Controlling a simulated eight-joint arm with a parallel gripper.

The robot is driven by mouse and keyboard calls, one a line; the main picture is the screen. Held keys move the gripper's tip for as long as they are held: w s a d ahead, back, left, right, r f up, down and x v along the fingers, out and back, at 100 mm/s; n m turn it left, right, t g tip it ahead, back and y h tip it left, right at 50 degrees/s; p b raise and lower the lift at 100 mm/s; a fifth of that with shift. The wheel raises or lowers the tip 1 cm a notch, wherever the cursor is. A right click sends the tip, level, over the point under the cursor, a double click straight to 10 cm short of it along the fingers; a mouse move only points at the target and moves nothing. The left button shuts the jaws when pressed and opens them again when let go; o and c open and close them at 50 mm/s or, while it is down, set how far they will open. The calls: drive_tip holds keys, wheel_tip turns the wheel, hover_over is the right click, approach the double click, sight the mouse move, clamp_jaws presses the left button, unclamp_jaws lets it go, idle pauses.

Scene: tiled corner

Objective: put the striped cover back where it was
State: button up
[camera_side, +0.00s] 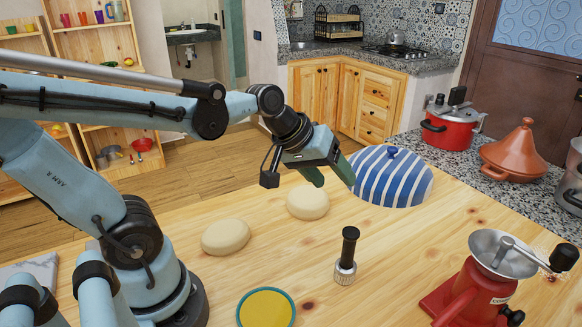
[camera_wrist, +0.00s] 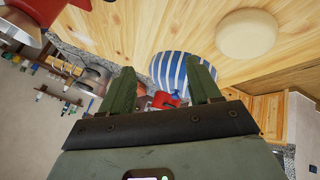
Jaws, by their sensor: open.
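The striped cover (camera_side: 405,190), a blue-and-white dome with a blue knob on top, sits on the wooden table towards the back, right of my gripper. My gripper (camera_side: 331,176) is open and empty, its two green fingers apart above the table, just left of the cover in the side view. In the wrist view, the cover (camera_wrist: 172,66) shows beyond the fingers of my gripper (camera_wrist: 162,82). Its lower part there is partly hidden by a finger. I cannot tell whether anything is under the cover.
Two pale dough rounds (camera_side: 308,203) (camera_side: 225,237) lie left of the cover. A black-handled stamp (camera_side: 346,262), a yellow disc with a teal rim (camera_side: 266,308) and a red grinder (camera_side: 468,292) stand nearer the front. A red pot (camera_side: 449,132) and a clay tagine (camera_side: 514,157) stand on the counter behind.

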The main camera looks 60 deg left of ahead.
drive_tip(key=s+m, duration=0.1)
drive_tip(key=m, duration=0.1)
drive_tip(key=s+f+m+y, duration=0.1)
drive_tip(key=s+m, duration=0.1)
drive_tip(key=s+f+m, duration=0.1)
drive_tip(key=s+m, duration=0.1)
drive_tip(key=shift+s, duration=0.2)
